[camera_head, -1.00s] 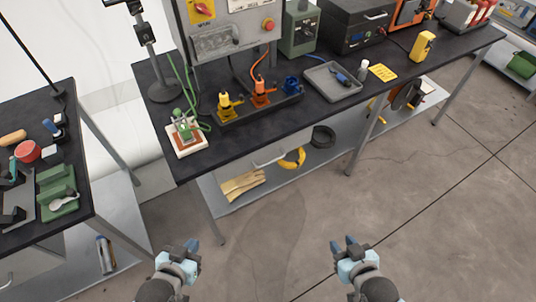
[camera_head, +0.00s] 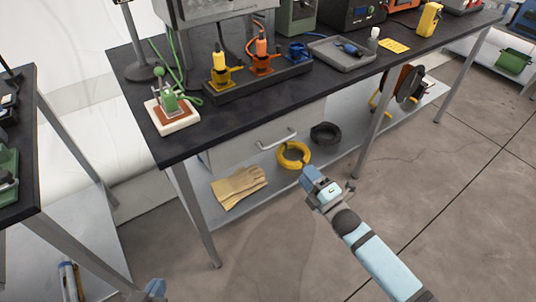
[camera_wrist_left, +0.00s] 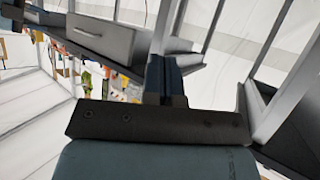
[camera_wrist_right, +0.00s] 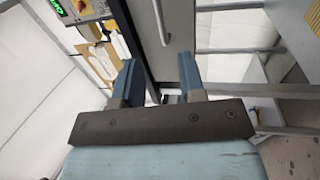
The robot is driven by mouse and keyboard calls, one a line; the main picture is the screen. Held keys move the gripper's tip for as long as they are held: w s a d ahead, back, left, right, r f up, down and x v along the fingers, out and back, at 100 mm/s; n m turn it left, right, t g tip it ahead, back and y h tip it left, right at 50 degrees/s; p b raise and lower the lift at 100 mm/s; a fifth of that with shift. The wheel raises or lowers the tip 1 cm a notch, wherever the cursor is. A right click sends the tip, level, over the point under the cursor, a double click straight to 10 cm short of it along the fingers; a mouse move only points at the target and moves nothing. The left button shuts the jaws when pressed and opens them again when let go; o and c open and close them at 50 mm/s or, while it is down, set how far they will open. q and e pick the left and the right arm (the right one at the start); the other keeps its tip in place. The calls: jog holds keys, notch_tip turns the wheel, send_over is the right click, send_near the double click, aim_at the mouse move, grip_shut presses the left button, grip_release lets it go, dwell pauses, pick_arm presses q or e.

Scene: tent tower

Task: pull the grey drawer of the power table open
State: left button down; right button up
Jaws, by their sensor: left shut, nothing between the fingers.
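The grey drawer (camera_head: 238,150) hangs under the front edge of the power table (camera_head: 205,137). It looks shut, with a pale bar handle (camera_head: 277,140) on its front. The drawer front (camera_wrist_right: 178,30) and its handle (camera_wrist_right: 158,25) also show in the right wrist view, beyond the fingertips. My right gripper (camera_head: 318,182) is open and empty, in front of and below the handle, apart from it. My left gripper (camera_head: 150,290) is at the bottom edge of the head view, mostly cut off. In the left wrist view its fingers (camera_wrist_left: 165,75) are together and empty.
A lower shelf (camera_head: 225,212) holds gloves (camera_head: 238,187), a yellow ring (camera_head: 293,155) and a black coil (camera_head: 325,134). Table legs (camera_head: 193,215) stand left and right of the drawer. Another table (camera_head: 25,190) is at left. The floor in front is clear.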

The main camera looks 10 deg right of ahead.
aim_at(280, 141)
jog(key=b+x, duration=0.2)
jog(key=x, duration=1.1)
jog(key=shift+w+a+r, duration=0.1)
jog(key=shift+w+r, duration=0.05)
jog(key=shift+w, duration=0.25)
grip_shut()
